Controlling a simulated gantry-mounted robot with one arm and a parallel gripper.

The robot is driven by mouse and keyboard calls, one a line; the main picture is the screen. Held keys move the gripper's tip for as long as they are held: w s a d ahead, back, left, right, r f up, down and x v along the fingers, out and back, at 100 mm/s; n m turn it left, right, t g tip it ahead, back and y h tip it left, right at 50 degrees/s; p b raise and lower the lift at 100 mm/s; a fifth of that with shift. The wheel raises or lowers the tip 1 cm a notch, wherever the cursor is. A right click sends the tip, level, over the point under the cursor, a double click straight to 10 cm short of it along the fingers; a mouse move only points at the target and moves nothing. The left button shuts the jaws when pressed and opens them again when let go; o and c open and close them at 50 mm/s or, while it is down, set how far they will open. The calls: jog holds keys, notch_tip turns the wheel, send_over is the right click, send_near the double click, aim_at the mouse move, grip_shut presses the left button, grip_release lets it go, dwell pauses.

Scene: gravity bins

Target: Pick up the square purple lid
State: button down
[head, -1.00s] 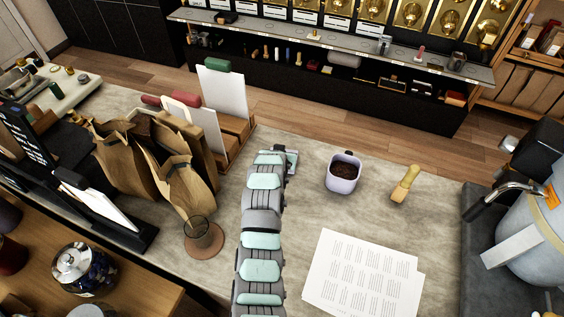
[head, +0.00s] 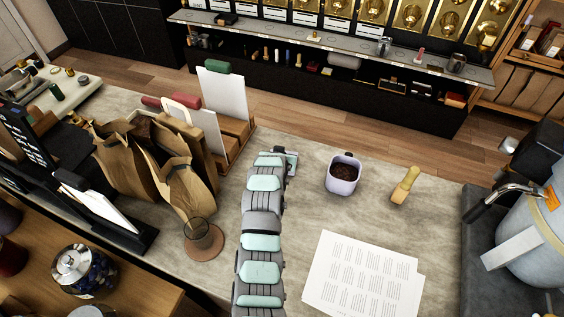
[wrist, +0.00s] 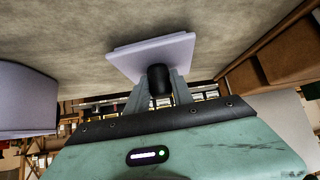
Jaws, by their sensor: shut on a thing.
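The square purple lid (wrist: 150,54) shows in the wrist view, pale lilac with a black knob (wrist: 158,79) on it. My gripper (wrist: 158,88) is shut on the black knob, with a finger on each side of it. Whether the lid touches the counter or hangs above it is hard to tell. In the head view my arm hides the lid and the fingertips. The open purple canister (head: 343,173) stands to the right of my arm, with dark contents inside; its side also shows at the left of the wrist view (wrist: 25,100).
A wooden-handled tool (head: 405,185) lies right of the canister. Printed sheets (head: 362,275) lie in front of it. Paper bags (head: 165,165), a wooden holder with cards (head: 235,127) and a glass on a round coaster (head: 207,246) stand to the left. A metal machine (head: 535,225) is at right.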

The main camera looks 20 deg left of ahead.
jog(key=shift+r, duration=0.25)
jog(key=shift+r+p, duration=0.35)
jog(key=shift+r, duration=0.45)
jog(key=shift+r+p, duration=0.85)
jog(key=shift+r, duration=1.6)
